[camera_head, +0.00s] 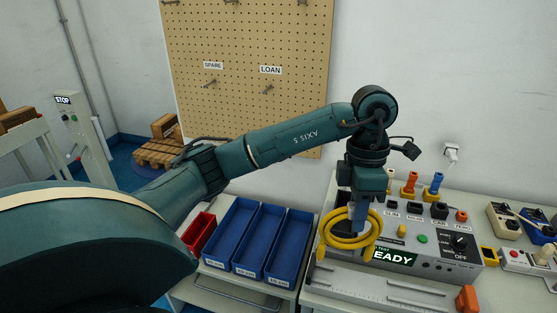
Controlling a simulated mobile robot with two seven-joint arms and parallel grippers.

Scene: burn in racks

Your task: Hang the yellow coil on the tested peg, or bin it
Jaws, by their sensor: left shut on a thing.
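The yellow coil (335,241) is a looped cable hanging from my left gripper (358,218). The gripper points down and is shut on the coil's upper part, in front of the grey test box (420,237). The coil covers the left end of the box's display (393,256), which reads "EADY". The pegboard (295,95) on the wall has pegs labelled SPARE (213,65) and LOAN (270,70); other pegs show at its cut-off top edge. No label reading tested is visible. My right gripper is out of view.
A red bin (199,231) and several blue bins (233,226) stand on a cart left of the bench. Coloured connectors (411,182) top the test box. A metal rail (385,292) lies in front of it. A STOP post (80,130) and pallet (157,152) stand at left.

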